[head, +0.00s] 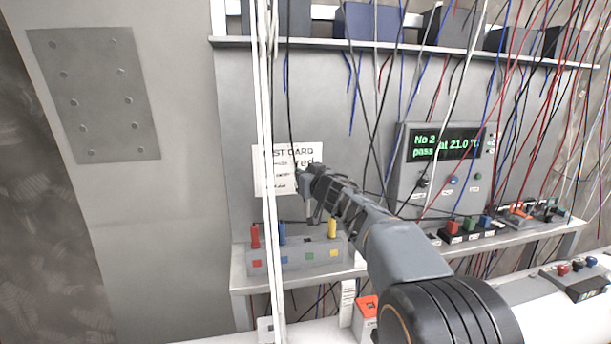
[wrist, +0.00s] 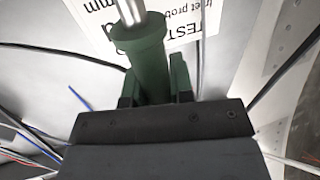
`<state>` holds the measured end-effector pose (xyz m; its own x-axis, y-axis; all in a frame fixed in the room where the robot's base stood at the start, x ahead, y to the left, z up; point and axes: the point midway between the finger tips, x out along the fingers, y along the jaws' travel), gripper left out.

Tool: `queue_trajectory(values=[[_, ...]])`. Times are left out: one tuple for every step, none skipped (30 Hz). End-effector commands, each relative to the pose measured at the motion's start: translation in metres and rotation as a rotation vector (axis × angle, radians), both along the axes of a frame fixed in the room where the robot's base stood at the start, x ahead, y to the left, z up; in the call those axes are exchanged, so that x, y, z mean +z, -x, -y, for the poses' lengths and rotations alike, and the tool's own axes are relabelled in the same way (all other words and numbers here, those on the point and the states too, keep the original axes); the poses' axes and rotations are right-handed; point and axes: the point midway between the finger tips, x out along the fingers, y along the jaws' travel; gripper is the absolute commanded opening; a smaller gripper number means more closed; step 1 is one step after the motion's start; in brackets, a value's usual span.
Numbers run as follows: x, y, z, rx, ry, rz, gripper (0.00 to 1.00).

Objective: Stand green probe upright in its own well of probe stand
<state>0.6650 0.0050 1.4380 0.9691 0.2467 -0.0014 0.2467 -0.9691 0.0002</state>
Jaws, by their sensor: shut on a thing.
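The probe stand (head: 271,266) is a grey block on the shelf, with red, blue, green and yellow squares along its front. A red probe (head: 255,236), a blue probe (head: 281,231) and a yellow probe (head: 332,228) stand upright in it above their matching squares. No probe shows above the green square. My gripper (head: 311,187) is above the stand, roughly over the green square. In the wrist view my gripper (wrist: 155,90) is shut on the green probe (wrist: 150,62), whose metal shaft (wrist: 130,10) extends beyond its collar. The well's opening is not clearly visible.
A white card (head: 272,172) hangs on the wall behind my gripper. An instrument box (head: 447,165) with a green-lettered display stands to the right. White vertical cables (head: 265,120) pass in front of the stand's left part. Many loose wires hang from the upper shelf (head: 400,48).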

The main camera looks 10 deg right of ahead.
Motion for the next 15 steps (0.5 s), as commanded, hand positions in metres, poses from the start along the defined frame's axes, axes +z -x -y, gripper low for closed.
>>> queue_trajectory(values=[[-0.006, 0.000, 0.000, 0.001, 0.000, 0.000, 0.00], [-0.009, 0.000, 0.000, 0.001, 0.000, 0.000, 0.00], [-0.012, 0.000, -0.001, 0.001, 0.000, 0.000, 0.00], [-0.014, 0.000, -0.001, 0.001, 0.000, 0.000, 0.00], [-0.017, 0.000, -0.001, 0.001, 0.000, 0.000, 0.00], [-0.020, 0.000, -0.001, 0.001, 0.000, 0.000, 0.00], [-0.023, 0.000, -0.001, 0.001, -0.001, 0.000, 0.00], [-0.026, 0.000, -0.001, 0.002, 0.000, 0.000, 0.00], [-0.029, 0.000, -0.001, 0.002, 0.000, 0.000, 0.00], [-0.032, 0.000, -0.001, 0.002, 0.000, 0.000, 0.00], [-0.035, 0.000, -0.001, 0.002, 0.000, 0.001, 0.00], [-0.038, 0.000, -0.001, 0.002, 0.000, 0.001, 0.00], [-0.040, 0.000, -0.001, 0.002, 0.000, 0.001, 0.00], [-0.043, 0.000, -0.001, 0.002, 0.000, 0.001, 0.00], [-0.045, 0.000, -0.001, 0.002, -0.001, 0.001, 0.00]])
